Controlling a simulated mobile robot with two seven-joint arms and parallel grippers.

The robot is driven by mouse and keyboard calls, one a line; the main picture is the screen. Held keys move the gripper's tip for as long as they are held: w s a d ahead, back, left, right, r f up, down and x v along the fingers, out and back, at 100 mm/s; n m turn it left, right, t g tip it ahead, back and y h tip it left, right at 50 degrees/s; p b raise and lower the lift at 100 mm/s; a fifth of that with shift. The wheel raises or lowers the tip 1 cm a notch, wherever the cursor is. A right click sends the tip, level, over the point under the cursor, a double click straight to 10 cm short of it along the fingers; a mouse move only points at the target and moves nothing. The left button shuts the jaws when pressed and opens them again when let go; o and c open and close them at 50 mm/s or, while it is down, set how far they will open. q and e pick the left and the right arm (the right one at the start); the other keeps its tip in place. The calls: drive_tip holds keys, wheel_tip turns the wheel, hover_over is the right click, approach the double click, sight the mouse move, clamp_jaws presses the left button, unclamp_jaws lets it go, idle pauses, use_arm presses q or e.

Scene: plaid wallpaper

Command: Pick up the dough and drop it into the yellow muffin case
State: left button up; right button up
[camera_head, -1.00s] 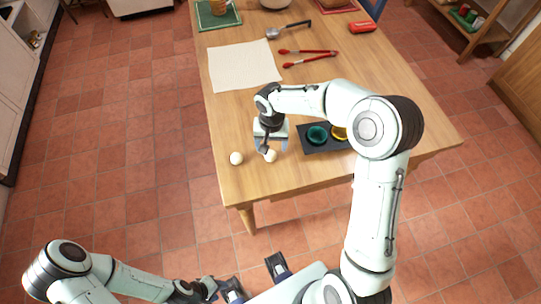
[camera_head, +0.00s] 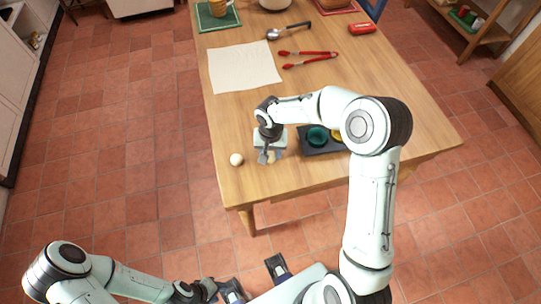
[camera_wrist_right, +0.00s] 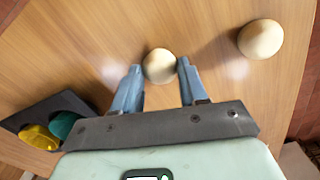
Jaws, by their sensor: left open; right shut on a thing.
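Two pale round dough balls are at the table's near left. One dough ball (camera_wrist_right: 159,66) sits between the fingertips of my right gripper (camera_wrist_right: 160,72), which is shut on it. In the head view this ball (camera_head: 271,158) is partly hidden by my right gripper (camera_head: 269,156). The other dough ball (camera_head: 236,159) lies free to the left; it also shows in the right wrist view (camera_wrist_right: 261,39). The yellow muffin case (camera_head: 336,135) is in a dark tray (camera_head: 318,150), partly hidden by my right arm; it also shows in the right wrist view (camera_wrist_right: 40,137). My left gripper (camera_head: 254,277) is open and empty, below the table.
A teal muffin case (camera_head: 317,136) sits beside the yellow one. A white cloth (camera_head: 243,66), red tongs (camera_head: 308,57), a ladle (camera_head: 288,31) and a red object (camera_head: 361,28) lie further back. The wood between ball and tray is clear.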

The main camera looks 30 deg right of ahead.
sight(271, 154)
use_arm(q)
drive_tip(key=shift+w+r+p, duration=0.25)
drive_tip(key=shift+r+p, duration=0.25)
drive_tip(key=shift+w+r+p, duration=0.25)
drive_tip(key=shift+r+p, duration=0.2)
drive_tip(key=shift+r, duration=0.05)
use_arm(e)
wheel_tip(271, 154, up, 20)
